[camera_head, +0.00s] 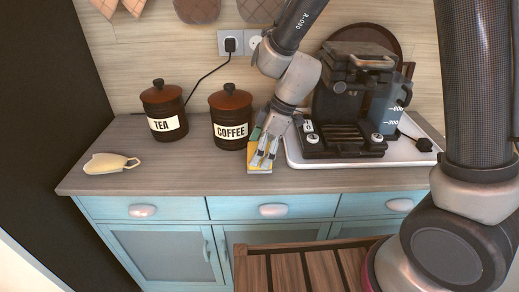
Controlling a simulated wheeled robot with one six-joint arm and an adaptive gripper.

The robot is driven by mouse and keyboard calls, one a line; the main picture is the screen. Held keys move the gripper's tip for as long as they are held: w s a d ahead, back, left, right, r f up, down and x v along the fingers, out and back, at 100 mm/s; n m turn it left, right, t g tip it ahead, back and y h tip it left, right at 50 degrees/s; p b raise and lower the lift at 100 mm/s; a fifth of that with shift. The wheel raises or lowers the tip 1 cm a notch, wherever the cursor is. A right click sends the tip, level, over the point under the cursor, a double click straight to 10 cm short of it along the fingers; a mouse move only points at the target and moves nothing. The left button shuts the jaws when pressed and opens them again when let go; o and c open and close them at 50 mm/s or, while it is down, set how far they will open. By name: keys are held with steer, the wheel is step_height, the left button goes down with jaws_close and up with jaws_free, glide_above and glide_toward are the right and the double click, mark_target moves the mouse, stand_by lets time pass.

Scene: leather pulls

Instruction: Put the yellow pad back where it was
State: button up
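The yellow pad (250,158) is at the counter's front part, in front of the coffee jar and left of the white tray. It has a pale front edge. My gripper (264,162) points down at the pad from above, and its fingers cover much of it. The fingertips are over or against the pad. I cannot tell whether they grip it, or whether the pad rests on the counter or is slightly raised.
A coffee jar (231,128) and a tea jar (164,122) stand behind and left. A cream mug (108,164) lies at the left. A coffee machine (338,108) stands on the white tray (405,154) at the right. The counter (195,172) is clear at front left. A slatted wooden piece (283,272) is below.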

steer(key=o, duration=0.8)
steer(key=shift+f, duration=0.1)
steer(key=v, duration=0.7)
steer(key=shift+r, duration=0.4)
steer(key=shift+s, duration=0.15)
